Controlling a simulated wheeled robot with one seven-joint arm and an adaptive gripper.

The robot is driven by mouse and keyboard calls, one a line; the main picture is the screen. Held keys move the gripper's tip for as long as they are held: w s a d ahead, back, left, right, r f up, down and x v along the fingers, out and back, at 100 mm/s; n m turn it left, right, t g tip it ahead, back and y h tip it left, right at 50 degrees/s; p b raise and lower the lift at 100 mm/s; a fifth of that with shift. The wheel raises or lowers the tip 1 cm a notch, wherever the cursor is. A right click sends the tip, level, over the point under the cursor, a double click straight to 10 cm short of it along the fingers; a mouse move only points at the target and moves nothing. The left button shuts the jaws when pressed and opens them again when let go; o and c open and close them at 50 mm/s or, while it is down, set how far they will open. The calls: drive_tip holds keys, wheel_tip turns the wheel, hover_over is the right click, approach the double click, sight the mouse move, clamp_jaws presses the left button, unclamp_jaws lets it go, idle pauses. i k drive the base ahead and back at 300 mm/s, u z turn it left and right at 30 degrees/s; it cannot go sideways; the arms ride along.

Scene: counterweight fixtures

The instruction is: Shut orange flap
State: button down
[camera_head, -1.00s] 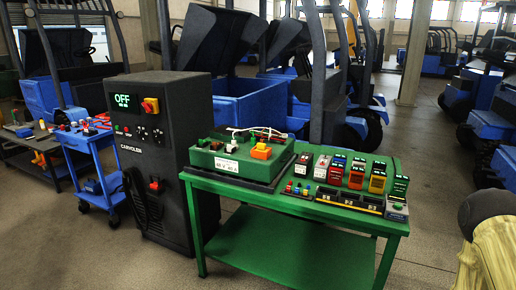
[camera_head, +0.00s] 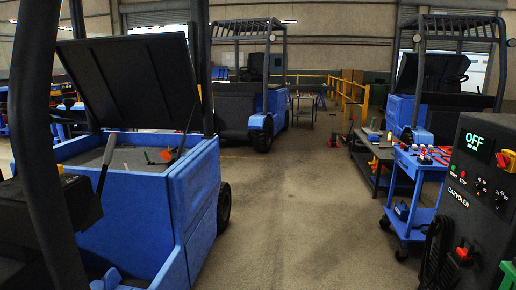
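No orange flap can be made out in the head view now. My gripper is not in view.
A black cabinet (camera_head: 468,190) with an "OFF" display stands at the right edge. A blue cart (camera_head: 421,165) with tools is beside it, and a dark low table (camera_head: 370,160) is behind the cart. A blue vehicle (camera_head: 200,200) with a raised black cover (camera_head: 130,85) fills the left. The floor (camera_head: 300,220) between is clear.

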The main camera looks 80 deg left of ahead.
sight(166, 156)
drive_tip(key=u, duration=1.75)
drive_tip(key=i, duration=2.7)
drive_tip(key=u, duration=3.1)
drive_tip(key=i, duration=0.5)
